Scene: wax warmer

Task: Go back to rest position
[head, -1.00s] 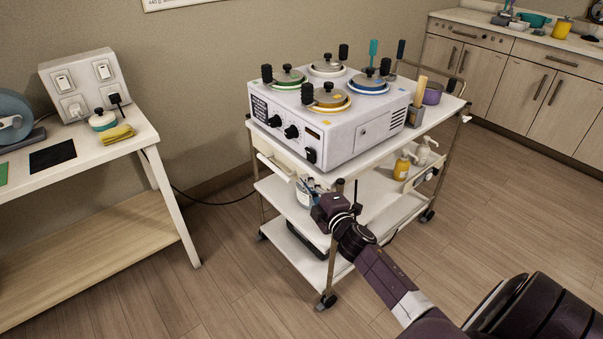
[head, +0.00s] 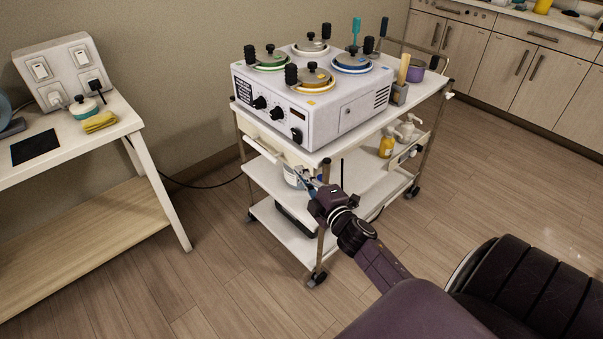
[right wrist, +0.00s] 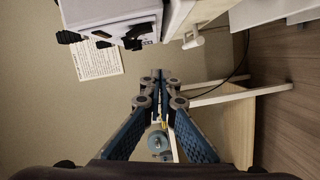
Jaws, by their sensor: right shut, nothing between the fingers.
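My right gripper (head: 312,186) is in front of the trolley's near corner post, beside its middle shelf, in the head view. In the right wrist view its fingers (right wrist: 158,76) meet at the tips, with nothing between them. The white wax warmer (head: 318,118) stands on the trolley's top shelf, with several lidded pots on it. Part of the warmer also shows at the top left of the right wrist view (right wrist: 85,10). My left gripper is in neither view.
The wheeled trolley (head: 378,184) holds bottles on its middle shelf. A side table (head: 125,127) with a socket panel (head: 62,68) stands at the left. Wooden cabinets (head: 500,65) line the back right. The floor between table and trolley is open, apart from a cable.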

